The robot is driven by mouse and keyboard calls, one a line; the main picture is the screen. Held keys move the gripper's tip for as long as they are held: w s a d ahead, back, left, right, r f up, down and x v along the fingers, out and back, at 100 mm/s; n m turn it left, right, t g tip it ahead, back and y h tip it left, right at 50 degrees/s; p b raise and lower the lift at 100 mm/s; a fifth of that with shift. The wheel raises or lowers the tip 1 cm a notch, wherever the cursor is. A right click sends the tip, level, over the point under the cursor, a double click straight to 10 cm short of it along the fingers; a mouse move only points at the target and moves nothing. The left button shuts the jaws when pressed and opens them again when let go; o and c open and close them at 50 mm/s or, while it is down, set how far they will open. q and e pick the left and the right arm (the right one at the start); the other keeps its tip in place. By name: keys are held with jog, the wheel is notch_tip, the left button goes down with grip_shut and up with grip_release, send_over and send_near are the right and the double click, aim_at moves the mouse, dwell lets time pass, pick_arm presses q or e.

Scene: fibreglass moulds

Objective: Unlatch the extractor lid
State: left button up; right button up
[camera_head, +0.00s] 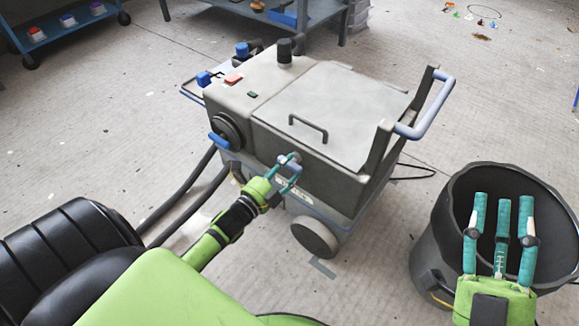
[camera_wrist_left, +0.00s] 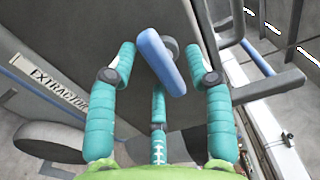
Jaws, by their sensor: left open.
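The grey extractor (camera_head: 225,90) stands in the middle of the head view. Its flat lid (camera_head: 335,105) is down and carries a dark bar handle (camera_head: 308,125). A blue latch lever (camera_wrist_left: 161,62) sits on the extractor's side wall and shows tilted in the left wrist view; a small part of the latch (camera_head: 289,160) shows in the head view. My left gripper (camera_head: 284,175) is at the latch, its teal fingers open on either side of the lever. Contact cannot be told. My right gripper (camera_head: 503,200) is open and empty, over the black bin.
The black bin (camera_head: 428,262) stands at the right. A blue-grey push handle (camera_head: 437,105) rises at the extractor's right end. Dark hoses (camera_head: 180,195) run from its left. A blue trolley (camera_head: 70,25) and a bench (camera_head: 310,12) stand behind. Floor at the right back is mostly clear.

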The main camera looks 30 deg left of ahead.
pick_arm(q)
jog(key=shift+w+d, duration=0.1)
jog(key=shift+w, duration=0.75)
pick_arm(e)
jog(key=shift+s+a+r+n+t+y, duration=0.15)
jog(key=shift+s+r+n+t+y, duration=0.15)
jog(key=shift+s+r+t+y, duration=0.6)
jog(key=shift+s+r, duration=0.1)
jog(key=shift+r, duration=0.15)
